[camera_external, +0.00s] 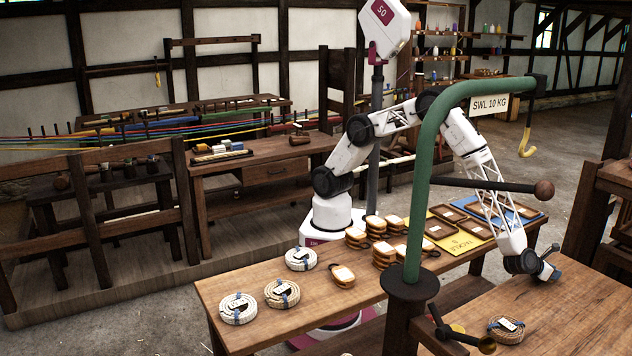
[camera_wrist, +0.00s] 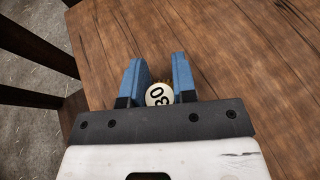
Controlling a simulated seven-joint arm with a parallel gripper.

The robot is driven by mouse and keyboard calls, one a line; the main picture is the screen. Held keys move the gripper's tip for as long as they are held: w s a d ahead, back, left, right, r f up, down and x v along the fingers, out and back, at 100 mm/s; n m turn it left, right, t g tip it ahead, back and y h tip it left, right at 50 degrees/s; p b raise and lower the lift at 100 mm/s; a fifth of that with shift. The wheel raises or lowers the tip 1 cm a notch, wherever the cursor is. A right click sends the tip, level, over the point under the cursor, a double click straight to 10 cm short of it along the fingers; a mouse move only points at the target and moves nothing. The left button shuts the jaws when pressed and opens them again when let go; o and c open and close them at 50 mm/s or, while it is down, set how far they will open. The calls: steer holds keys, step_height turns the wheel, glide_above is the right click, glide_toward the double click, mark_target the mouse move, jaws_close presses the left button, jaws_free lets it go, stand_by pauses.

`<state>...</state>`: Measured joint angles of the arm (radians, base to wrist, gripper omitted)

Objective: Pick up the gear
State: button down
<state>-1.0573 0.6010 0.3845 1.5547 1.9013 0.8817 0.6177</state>
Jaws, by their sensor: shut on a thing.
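My gripper (camera_wrist: 155,82) has two blue fingers closed on the sides of a small round thing, which I take for the gear (camera_wrist: 158,95). It has a cream face with a black number and a little brass-coloured edge showing beyond it. The gripper body hides its near part. In the external view my gripper (camera_external: 551,272) is low over the far end of the right-hand wooden table (camera_external: 570,315). The gear cannot be made out there, and I cannot tell whether it touches the table.
A green hoist post (camera_external: 425,185) with a yellow hook (camera_external: 525,145) and a dark wooden-knobbed bar stands left of my gripper. A rope coil (camera_external: 506,328) lies on the same table. The left table (camera_external: 235,290) holds coils, orange-cream blocks (camera_external: 343,276) and trays (camera_external: 470,227).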

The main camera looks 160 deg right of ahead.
steer(key=shift+r, duration=0.2)
steer(key=shift+r, duration=0.55)
steer(key=shift+s+d+r, duration=0.1)
steer(key=shift+d+r, duration=0.1)
steer(key=shift+r, duration=0.35)
steer(key=shift+s+d+r, duration=0.1)
steer(key=shift+d+r, duration=0.05)
steer(key=shift+r, duration=0.35)
steer(key=s+d, duration=0.3)
steer(key=d, duration=0.4)
steer(key=s+d+r, duration=0.1)
steer(key=s+d, duration=0.1)
steer(key=d, duration=0.5)
steer(key=shift+s+r, duration=0.2)
steer(key=shift+s, duration=0.2)
